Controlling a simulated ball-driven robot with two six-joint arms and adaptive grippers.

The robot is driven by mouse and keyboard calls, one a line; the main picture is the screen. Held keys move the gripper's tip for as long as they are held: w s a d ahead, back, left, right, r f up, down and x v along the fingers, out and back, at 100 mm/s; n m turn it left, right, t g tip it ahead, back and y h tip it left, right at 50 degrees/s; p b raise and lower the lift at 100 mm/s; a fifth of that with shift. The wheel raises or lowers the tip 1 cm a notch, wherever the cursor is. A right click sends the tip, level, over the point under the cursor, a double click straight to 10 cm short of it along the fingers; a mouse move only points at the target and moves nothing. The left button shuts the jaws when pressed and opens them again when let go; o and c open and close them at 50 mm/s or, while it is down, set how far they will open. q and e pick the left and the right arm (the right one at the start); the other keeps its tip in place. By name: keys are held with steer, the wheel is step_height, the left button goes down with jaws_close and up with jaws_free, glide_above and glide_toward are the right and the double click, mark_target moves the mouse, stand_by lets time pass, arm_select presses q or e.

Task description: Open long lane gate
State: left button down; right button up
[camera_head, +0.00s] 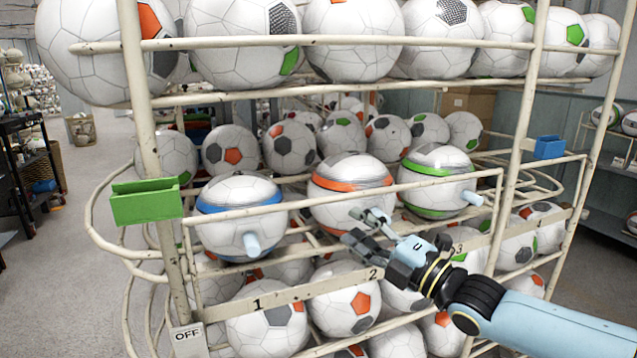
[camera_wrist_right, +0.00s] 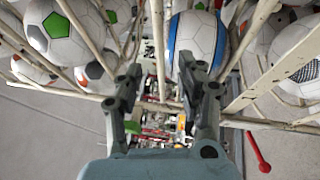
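A long cream bar (camera_head: 335,194) runs in front of the three banded balls on the rack's middle level; it appears to be the lane gate. Its right end bends down near the green-banded ball (camera_head: 437,182). A numbered cream rail (camera_head: 313,288), marked 1, 2 and 3, runs below. My right gripper (camera_head: 365,228) is in front of the orange-banded ball (camera_head: 350,172), between the bar and the numbered rail. Its fingers are apart with nothing seen between them in the right wrist view (camera_wrist_right: 158,75). Whether it touches the rack is unclear. My left gripper is out of view.
The blue-banded ball (camera_head: 240,207) has a light-blue peg (camera_head: 252,245). A green box (camera_head: 146,201) and a blue box (camera_head: 549,147) hang on the posts. An OFF sign (camera_head: 188,339) is low left. A red handle (camera_wrist_right: 258,152) shows at right in the wrist view.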

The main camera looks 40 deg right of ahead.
mark_target(322, 204)
steer(key=x, duration=0.9)
steer(key=shift+w+r, duration=0.25)
steer(key=shift+w, duration=0.1)
steer(key=shift+w+a, duration=0.15)
steer(key=shift+w, duration=0.3)
steer(key=shift+c, duration=0.2)
jaws_close()
